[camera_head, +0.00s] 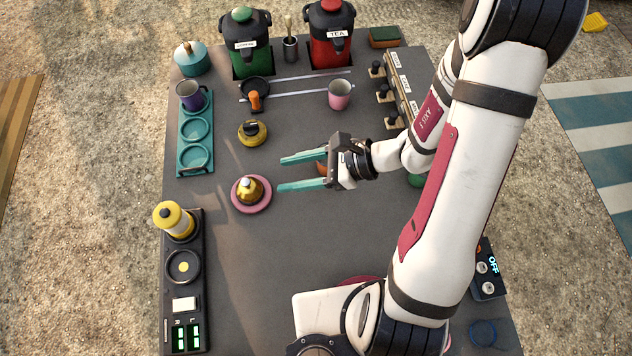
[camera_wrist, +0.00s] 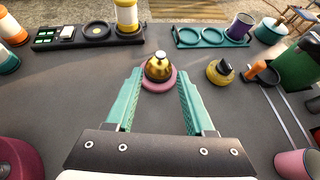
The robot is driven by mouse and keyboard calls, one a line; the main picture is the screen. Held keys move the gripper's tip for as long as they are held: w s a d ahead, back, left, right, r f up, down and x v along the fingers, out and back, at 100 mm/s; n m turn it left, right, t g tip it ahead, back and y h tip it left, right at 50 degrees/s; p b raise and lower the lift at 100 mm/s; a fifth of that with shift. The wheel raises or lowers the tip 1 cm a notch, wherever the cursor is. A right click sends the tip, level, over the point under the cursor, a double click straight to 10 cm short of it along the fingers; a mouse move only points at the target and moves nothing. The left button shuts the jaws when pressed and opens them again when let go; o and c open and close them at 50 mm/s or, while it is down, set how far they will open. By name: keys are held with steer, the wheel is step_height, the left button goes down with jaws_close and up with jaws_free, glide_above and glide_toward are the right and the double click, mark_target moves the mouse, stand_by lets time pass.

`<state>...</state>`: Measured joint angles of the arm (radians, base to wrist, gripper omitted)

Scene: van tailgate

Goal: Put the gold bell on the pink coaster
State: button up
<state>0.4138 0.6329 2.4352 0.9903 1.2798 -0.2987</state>
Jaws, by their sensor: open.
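The gold bell (camera_head: 250,189) stands upright on the round pink coaster (camera_head: 239,205), at the left middle of the table. In the wrist view the gold bell (camera_wrist: 158,66) also rests on the pink coaster (camera_wrist: 171,88), just beyond my fingertips. My gripper (camera_head: 279,174) is open and empty, its two teal fingers pointing left toward the bell with a gap between them and the coaster. In the wrist view my gripper (camera_wrist: 160,82) shows its fingers apart on both sides, with the bell between their lines but not touched.
A yellow round object with a dark knob (camera_head: 253,132) sits behind the bell. A teal tray (camera_head: 181,161) with a purple mug (camera_head: 190,95) is at the left back. A black panel with a yellow jar (camera_head: 173,219) is at the left front. A pink cup (camera_head: 340,94) stands behind my gripper.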

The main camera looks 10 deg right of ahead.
steer(key=s+a+r+n+g+h, duration=0.2)
steer(key=s+r+n+g+h, duration=0.15)
steer(key=s+r+n, duration=0.5)
steer(key=s+d+r+n+h, duration=0.3)
steer(key=s+d+n+h, duration=0.3)
steer(key=d, duration=0.1)
steer(key=shift+s+d+r, duration=0.15)
steer(key=shift+d+r, duration=0.05)
steer(key=shift+d, duration=0.15)
